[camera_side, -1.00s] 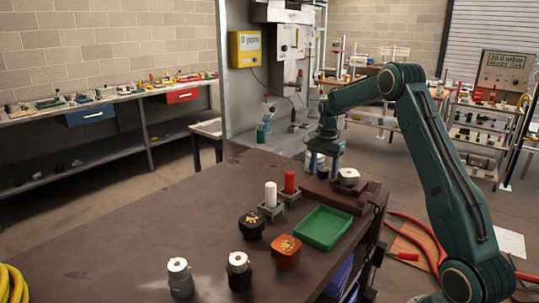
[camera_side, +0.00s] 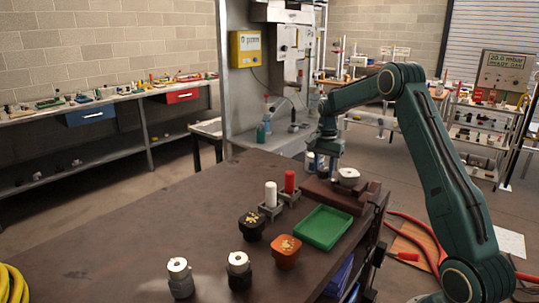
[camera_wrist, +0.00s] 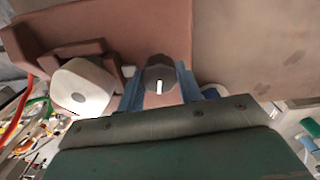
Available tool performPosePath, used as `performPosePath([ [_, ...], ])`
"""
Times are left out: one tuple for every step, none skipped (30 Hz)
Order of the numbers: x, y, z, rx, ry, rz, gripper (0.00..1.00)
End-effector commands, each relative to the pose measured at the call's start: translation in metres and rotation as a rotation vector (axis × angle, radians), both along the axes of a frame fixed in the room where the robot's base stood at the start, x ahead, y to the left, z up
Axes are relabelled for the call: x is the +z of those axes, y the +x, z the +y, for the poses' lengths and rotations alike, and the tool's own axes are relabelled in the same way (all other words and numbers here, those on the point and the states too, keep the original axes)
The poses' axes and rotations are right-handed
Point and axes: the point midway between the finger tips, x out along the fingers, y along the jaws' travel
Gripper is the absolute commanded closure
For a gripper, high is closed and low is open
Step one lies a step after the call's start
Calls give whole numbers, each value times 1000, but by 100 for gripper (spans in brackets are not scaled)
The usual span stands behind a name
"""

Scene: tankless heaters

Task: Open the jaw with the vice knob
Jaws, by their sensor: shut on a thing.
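The brown-red vice (camera_side: 343,197) sits at the far right end of the table. A white round part (camera_side: 348,175) stands at the vice, and it also shows in the wrist view (camera_wrist: 82,88). My gripper (camera_side: 321,168) is low over the table at the left end of the vice, pointing down. In the wrist view, my gripper's blue fingers (camera_wrist: 160,92) are closed around the dark grey vice knob (camera_wrist: 160,72), which has a white mark. The knob is hidden behind my fingers in the side view. I cannot tell the jaw gap.
A green tray (camera_side: 323,228) lies in front of the vice. A white cylinder (camera_side: 270,194) and a red cylinder (camera_side: 289,181) stand in grey holders to the left. Several round parts stand nearer the camera. The table's left side is clear.

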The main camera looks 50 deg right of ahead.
Motion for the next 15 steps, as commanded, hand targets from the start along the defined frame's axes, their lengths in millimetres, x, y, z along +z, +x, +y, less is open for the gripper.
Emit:
performPosePath([
  [1, 0, 0, 27, -1, 0, 88],
  [1, 0, 0, 47, -1, 0, 88],
  [1, 0, 0, 74, -1, 0, 88],
  [1, 0, 0, 96, -1, 0, 88],
  [1, 0, 0, 119, -1, 0, 88],
  [1, 0, 0, 151, -1, 0, 88],
  [1, 0, 0, 177, -1, 0, 88],
  [1, 0, 0, 203, -1, 0, 88],
  [1, 0, 0, 239, -1, 0, 88],
  [1, 0, 0, 267, -1, 0, 88],
  [1, 0, 0, 294, -1, 0, 88],
  [1, 1, 0, 333, -1, 0, 88],
  [1, 1, 0, 361, -1, 0, 88],
  [1, 1, 0, 389, -1, 0, 88],
  [1, 1, 0, 428, -1, 0, 88],
])
